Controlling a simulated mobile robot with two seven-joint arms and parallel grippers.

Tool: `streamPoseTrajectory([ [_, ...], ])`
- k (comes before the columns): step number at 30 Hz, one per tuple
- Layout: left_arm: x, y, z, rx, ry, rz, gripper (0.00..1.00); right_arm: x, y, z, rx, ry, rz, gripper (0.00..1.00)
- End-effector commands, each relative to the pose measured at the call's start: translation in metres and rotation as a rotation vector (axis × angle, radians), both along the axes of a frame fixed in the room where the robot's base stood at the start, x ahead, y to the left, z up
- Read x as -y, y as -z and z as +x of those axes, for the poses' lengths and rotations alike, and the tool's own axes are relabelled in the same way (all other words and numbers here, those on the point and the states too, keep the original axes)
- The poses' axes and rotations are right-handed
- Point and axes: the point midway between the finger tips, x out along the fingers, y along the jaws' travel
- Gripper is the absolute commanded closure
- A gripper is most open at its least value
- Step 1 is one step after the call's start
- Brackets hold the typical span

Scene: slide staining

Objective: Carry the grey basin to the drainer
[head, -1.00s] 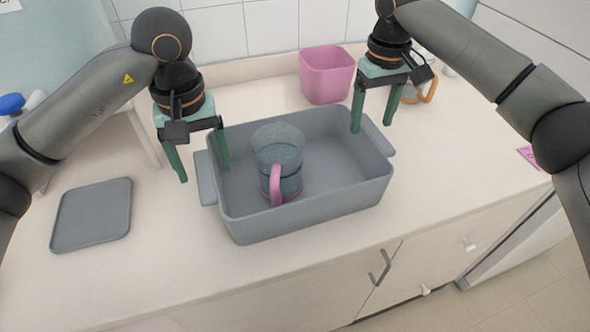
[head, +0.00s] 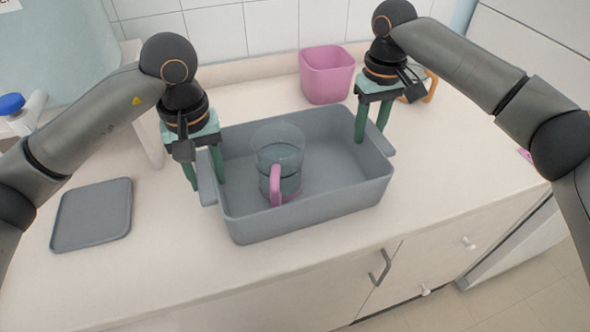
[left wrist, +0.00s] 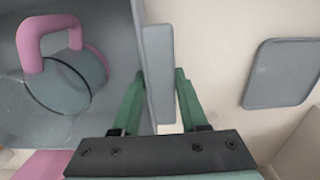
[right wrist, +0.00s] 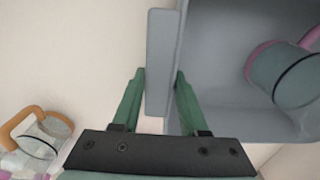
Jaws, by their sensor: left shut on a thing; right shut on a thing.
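The grey basin (head: 300,222) stands on the counter, with a clear jug with a pink handle (head: 276,185) upright inside it. My left gripper (head: 207,184) is shut on the basin's left handle, one finger inside the wall and one outside; the left wrist view shows the handle (left wrist: 158,60) between the fingers. My right gripper (head: 371,135) is shut on the right handle, which shows between its fingers in the right wrist view (right wrist: 160,60). A flat grey tray (head: 92,215) lies left of the basin; I cannot tell whether it is the drainer.
A pink tub (head: 327,75) stands behind the basin. A clear jug with an orange handle (head: 430,88) stands behind my right gripper. A blue-capped bottle (head: 14,106) is at the far left. The counter (head: 130,285) is clear in front, and its front edge is close to the basin.

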Motion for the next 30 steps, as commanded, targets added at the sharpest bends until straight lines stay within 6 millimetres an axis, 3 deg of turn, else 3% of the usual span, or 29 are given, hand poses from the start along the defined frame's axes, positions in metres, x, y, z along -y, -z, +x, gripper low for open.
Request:
streamPoseTrajectory([
  [1, -0.0002, -0.0002, 0.0000, 0.000, 0.000, 0.001, 0.69, 0.0003, -0.0001, 0.0002, 0.000, 0.001, -0.001, 0.69],
  [9, -0.0003, -0.0003, 0.0000, 0.000, 0.000, 0.001, 1.00, 0.0005, -0.0002, 0.0003, 0.002, 0.001, -0.002, 1.00],
  [30, -0.0004, -0.0025, 0.0003, 0.002, 0.000, 0.002, 1.00, 0.0006, -0.0028, 0.0008, 0.004, 0.001, -0.002, 1.00],
])
